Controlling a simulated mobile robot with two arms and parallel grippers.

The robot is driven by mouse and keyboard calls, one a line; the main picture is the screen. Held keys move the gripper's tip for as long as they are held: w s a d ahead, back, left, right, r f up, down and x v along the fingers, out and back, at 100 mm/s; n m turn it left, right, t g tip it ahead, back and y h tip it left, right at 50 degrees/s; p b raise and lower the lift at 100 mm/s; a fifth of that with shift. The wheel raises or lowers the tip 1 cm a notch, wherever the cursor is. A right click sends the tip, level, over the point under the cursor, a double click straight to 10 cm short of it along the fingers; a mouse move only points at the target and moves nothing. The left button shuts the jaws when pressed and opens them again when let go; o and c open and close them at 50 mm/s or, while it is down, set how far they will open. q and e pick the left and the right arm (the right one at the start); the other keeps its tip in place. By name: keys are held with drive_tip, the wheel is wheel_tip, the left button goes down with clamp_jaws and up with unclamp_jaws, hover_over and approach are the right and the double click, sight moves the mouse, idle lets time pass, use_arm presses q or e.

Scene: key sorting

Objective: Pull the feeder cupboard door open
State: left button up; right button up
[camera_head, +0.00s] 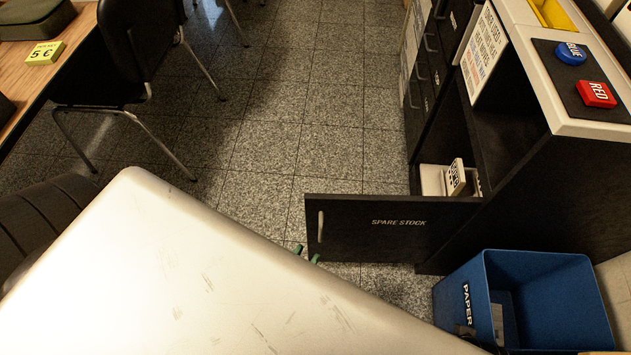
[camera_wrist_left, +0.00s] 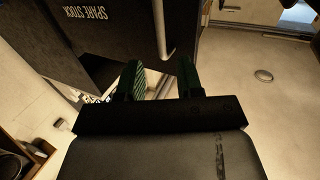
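The dark feeder cupboard door (camera_head: 372,236), marked SPARE STOCK, stands swung out from the cupboard (camera_head: 508,150), whose front is open. A pale upright bar handle (camera_head: 320,226) sits near the door's free edge. My left gripper (camera_head: 307,254) shows only its greenish fingertips, just below the handle end of the door. In the left wrist view the gripper (camera_wrist_left: 160,80) is open, its two fingers apart. The handle (camera_wrist_left: 164,30) lies beyond the gap between them, and I see no grip on it. The door (camera_wrist_left: 95,35) also shows there. My right gripper is not in view.
A blue PAPER bin (camera_head: 463,290) stands below the cupboard at the right. A white box (camera_head: 432,180) shows inside the cupboard. A chair (camera_head: 145,45) and a wooden table (camera_head: 75,50) are at upper left. The tiled floor (camera_head: 300,110) between is clear.

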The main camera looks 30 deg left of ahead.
use_arm(q)
drive_tip(key=shift+s, duration=1.5)
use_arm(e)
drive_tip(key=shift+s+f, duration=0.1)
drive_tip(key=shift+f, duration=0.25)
